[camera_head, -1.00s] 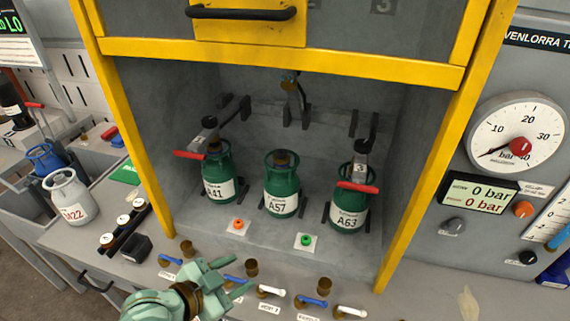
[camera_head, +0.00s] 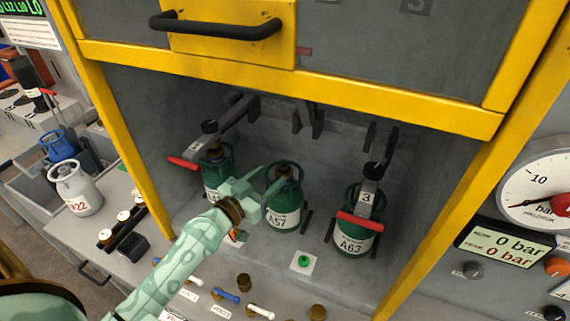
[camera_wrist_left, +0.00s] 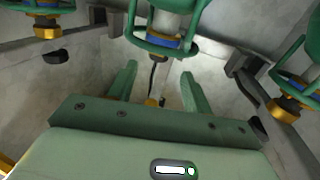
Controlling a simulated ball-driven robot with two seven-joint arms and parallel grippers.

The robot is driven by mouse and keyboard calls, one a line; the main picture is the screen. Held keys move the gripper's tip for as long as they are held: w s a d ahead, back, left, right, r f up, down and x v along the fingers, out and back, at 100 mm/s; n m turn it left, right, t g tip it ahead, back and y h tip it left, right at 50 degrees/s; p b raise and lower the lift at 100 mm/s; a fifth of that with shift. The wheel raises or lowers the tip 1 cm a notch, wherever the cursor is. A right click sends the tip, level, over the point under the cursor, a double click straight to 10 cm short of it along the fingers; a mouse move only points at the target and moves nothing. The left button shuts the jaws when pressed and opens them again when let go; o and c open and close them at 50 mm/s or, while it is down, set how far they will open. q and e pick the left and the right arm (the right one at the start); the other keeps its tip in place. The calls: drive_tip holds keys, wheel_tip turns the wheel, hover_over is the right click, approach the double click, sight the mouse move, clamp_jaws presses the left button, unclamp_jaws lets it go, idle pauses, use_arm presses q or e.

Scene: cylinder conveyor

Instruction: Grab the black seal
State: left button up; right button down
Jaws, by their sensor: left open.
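I cannot make out a black seal with certainty in either view. A green ring (camera_head: 303,261) lies on a white card on the cabinet floor. An orange ring (camera_head: 237,236) is partly hidden by my left gripper. My left gripper (camera_head: 256,194) is open and empty, in front of the green cylinders A57 (camera_head: 284,217) and A41 (camera_head: 211,180). In the left wrist view its two fingers (camera_wrist_left: 158,88) are apart, with the cylinder tops beyond them. A small dark part (camera_wrist_left: 57,56) shows there at the upper left; I cannot tell what it is. My right gripper is not in view.
Cylinder A63 (camera_head: 355,237), under a red-handled clamp (camera_head: 360,221), stands at the right. Yellow posts (camera_head: 440,185) edge the cabinet. A rack of white-topped pieces (camera_head: 122,216) and a grey cylinder (camera_head: 77,193) stand outside at left. Valves (camera_head: 261,311) line the front.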

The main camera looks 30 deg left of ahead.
sight(280, 169)
use_arm(q)
drive_tip(key=x, duration=0.6)
drive_tip(key=shift+w+d, duration=0.2)
drive_tip(key=shift+w, duration=0.05)
drive_tip(key=c, duration=1)
